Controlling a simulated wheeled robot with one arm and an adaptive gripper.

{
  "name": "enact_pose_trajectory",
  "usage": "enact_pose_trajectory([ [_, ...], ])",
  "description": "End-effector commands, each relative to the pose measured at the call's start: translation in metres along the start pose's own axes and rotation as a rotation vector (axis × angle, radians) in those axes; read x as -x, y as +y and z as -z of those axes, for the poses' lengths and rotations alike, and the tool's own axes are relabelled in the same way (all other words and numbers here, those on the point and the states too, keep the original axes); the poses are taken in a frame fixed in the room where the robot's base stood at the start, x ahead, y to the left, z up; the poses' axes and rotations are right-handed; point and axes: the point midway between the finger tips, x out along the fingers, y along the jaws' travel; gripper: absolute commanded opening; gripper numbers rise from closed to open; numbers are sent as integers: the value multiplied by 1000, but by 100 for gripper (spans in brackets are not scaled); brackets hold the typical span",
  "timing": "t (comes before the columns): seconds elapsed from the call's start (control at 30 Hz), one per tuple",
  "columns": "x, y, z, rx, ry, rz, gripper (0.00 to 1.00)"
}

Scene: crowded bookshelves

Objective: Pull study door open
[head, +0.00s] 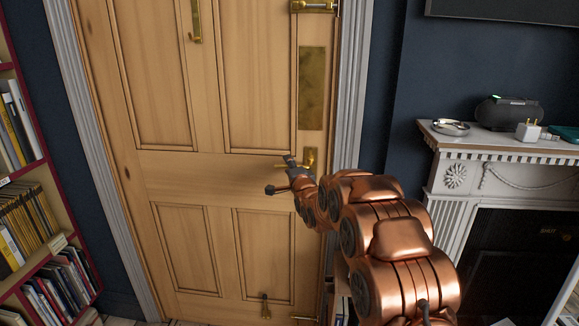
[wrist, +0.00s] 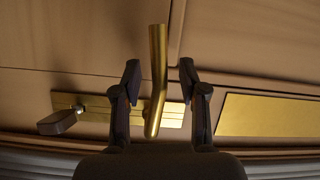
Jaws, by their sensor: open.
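The study door (head: 185,180) is a pale wooden panelled door that stands shut in its white frame in the head view. Its brass lever handle (head: 310,158) is on the right side, partly hidden by my gripper (head: 290,176). In the wrist view the brass lever (wrist: 157,80) stands between the two dark fingers of my gripper (wrist: 157,72). The fingers are open, with a gap on each side of the lever. The brass backplate (wrist: 170,115) lies behind the lever. My copper arm reaches in from the lower right.
A brass push plate (head: 312,88) is above the handle. A bookshelf (head: 50,240) stands at the left. A white fireplace mantel (head: 490,140) with small items is at the right. Some books (head: 340,308) stand low beside the door frame.

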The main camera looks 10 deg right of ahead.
Motion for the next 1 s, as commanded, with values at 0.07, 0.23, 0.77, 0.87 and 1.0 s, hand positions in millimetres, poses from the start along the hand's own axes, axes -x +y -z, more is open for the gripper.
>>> enact_pose_trajectory([
  [0.07,-2,0,0,0,0,0,42],
  [0.23,-1,0,0,0,0,-1,42],
  [0.77,-1,0,0,0,0,0,0],
  [0.87,-1,0,0,0,0,0,0],
  [1.0,-1,0,0,0,1,0,0],
])
